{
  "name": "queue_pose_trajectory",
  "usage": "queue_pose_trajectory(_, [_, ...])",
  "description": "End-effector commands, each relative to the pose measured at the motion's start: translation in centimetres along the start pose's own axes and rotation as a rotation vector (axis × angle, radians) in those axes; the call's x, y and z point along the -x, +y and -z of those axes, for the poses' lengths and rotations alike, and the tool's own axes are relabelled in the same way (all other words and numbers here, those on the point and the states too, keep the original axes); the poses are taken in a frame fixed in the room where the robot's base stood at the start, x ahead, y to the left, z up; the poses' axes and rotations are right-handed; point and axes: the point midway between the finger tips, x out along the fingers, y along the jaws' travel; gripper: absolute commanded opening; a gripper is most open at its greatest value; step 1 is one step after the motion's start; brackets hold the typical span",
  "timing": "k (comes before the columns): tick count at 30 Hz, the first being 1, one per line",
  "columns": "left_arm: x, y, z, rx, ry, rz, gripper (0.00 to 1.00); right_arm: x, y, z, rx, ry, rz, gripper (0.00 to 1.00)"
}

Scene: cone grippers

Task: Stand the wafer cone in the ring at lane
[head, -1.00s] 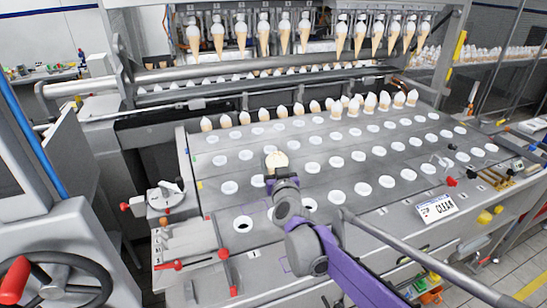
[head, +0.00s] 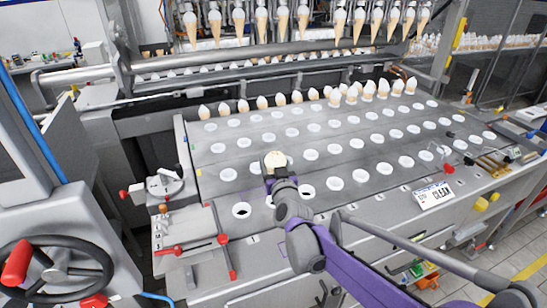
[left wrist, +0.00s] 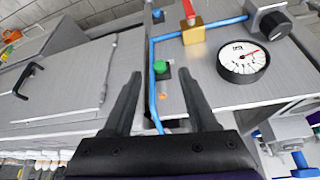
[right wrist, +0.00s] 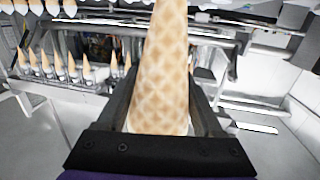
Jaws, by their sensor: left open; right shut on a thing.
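My right gripper (head: 276,178) is shut on the wafer cone (right wrist: 163,75). In the head view the pale top of the cone (head: 274,160) shows above the fingers, over the front rows of the ring plate (head: 262,178). In the right wrist view the waffle-patterned cone stands between the fingers (right wrist: 163,110). Two white rings with dark open centres, the left one (head: 241,210) and the right one (head: 306,190), lie either side of my right gripper. A ring between them (head: 269,202) is partly hidden by my arm. My left gripper (left wrist: 155,80) is open and empty, seen only in its wrist view.
Rows of white rings (head: 337,183) fill the plate, with upright cones (head: 262,102) along its back. Filled cones (head: 240,25) hang behind. A CLEAN sign (head: 434,195), red-knobbed levers (head: 200,245) and a handwheel (head: 45,268) surround it. My left gripper faces a panel with a dial (left wrist: 243,62).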

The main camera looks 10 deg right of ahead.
Motion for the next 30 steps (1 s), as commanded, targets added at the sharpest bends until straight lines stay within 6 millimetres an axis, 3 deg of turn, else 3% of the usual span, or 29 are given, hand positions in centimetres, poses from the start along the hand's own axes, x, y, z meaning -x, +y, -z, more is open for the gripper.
queue_pose_trajectory(9, [-0.9, 0.0, -0.7, 0.0, -0.004, 0.0, 0.58, -0.1, 0.0, -1.7, -0.001, 0.0, -0.001, 0.46])
queue_pose_trajectory(30, [-1.0, 0.0, -0.8, 0.0, -0.005, 0.0, 0.58, -0.1, 0.0, -1.8, 0.0, 0.0, -0.001, 0.46])
